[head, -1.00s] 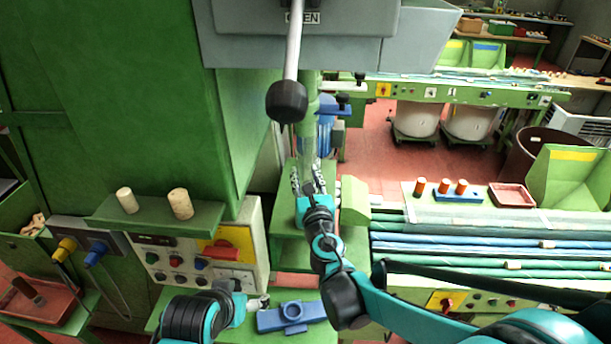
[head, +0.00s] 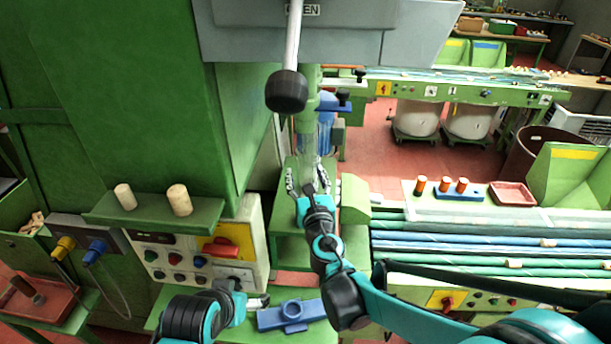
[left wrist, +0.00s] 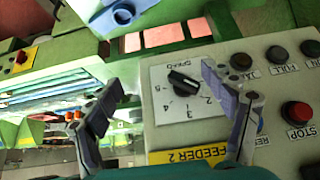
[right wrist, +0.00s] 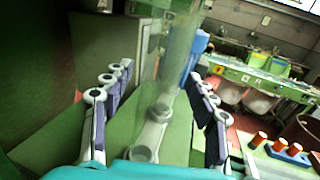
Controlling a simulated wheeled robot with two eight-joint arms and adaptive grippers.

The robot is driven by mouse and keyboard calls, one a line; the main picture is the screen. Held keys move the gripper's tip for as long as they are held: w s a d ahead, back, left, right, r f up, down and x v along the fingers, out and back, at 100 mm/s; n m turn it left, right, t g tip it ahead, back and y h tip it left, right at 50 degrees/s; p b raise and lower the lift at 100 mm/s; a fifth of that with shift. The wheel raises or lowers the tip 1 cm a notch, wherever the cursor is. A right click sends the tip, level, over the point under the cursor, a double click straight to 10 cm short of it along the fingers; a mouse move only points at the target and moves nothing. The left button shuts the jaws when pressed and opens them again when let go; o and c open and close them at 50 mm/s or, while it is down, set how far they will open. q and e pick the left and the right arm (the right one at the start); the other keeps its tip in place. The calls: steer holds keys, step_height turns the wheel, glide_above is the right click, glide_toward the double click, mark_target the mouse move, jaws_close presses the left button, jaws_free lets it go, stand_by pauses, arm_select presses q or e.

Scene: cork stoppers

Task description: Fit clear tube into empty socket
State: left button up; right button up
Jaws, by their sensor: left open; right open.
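A clear tube (right wrist: 178,75) stands roughly upright between the spread fingers of my right gripper (right wrist: 154,95) in the right wrist view. In the head view it shows faintly above my right gripper (head: 307,180), below the green column. My right gripper is open around it; contact cannot be told. A grey ring-like fitting (right wrist: 141,153) shows near the tube's lower end; whether it is the socket is unclear. My left gripper (left wrist: 163,82) is open and empty before the control panel. A blue block with a round ring (head: 291,311) lies right of the left gripper (head: 250,294).
The control panel (left wrist: 190,140) has a knob and buttons close to my left gripper. Two corks (head: 179,200) stand on a green shelf. Orange-red cylinders (head: 462,186) stand on the right bench. A lever with a black knob (head: 287,91) hangs above my right gripper.

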steer(key=v, duration=1.2)
steer(key=s+d+f+m+g+h+b, duration=0.2)
steer(key=d+f+m+h+b, duration=0.3)
steer(key=d+m, duration=0.55)
steer(key=s+d+f+m+g+h+b, duration=0.1)
steer(key=s+d+f+m+g+h, duration=0.15)
steer(key=d+f+m, duration=0.6)
steer(key=s+f+m+g+y+b, duration=0.1)
steer(key=s+f+m+g, duration=0.2)
steer(key=m, duration=0.7)
steer(key=s+d+f+m+g+y+b, duration=0.1)
steer(key=s+f+m+g+y+b, duration=0.1)
steer(key=s+f+m, duration=0.3)
steer(key=s+m+g, duration=0.1)
steer(key=s+m, duration=0.2)
steer(key=m, duration=0.2)
steer(key=shift+s+d, duration=0.3)
steer(key=shift+s, duration=0.05)
